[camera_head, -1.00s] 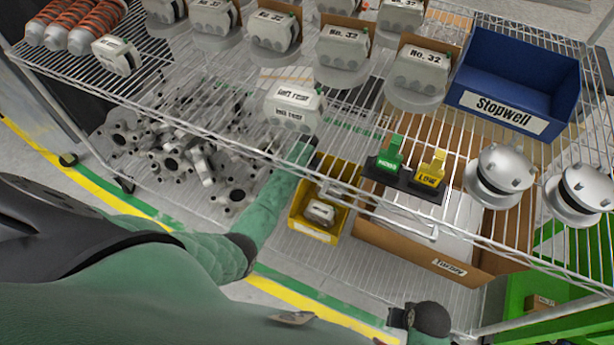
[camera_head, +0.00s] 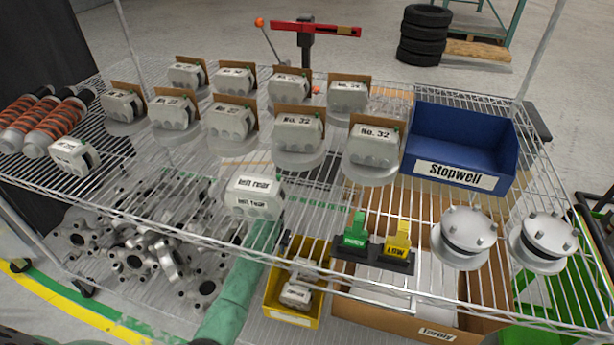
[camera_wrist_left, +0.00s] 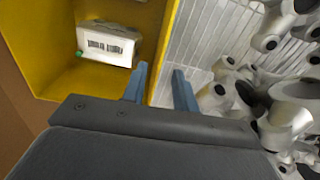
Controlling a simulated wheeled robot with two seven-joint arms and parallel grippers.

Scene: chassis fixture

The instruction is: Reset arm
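My green left arm (camera_head: 235,295) reaches up from the bottom of the head view, under the wire top shelf. Its gripper is hard to make out there, behind the shelf wires. A pale part with a barcode label (camera_wrist_left: 106,45) lies in that bin, apart from the fingers. The yellow bin (camera_head: 270,292) also shows in the head view. My right gripper is not in view.
The top shelf holds rows of labelled grey parts (camera_head: 297,132), a blue Stopwell bin (camera_head: 470,140), green and yellow tags (camera_head: 373,250) and round metal mounts (camera_head: 465,238). Below are cast metal parts (camera_head: 140,255) and a cardboard box (camera_head: 365,312).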

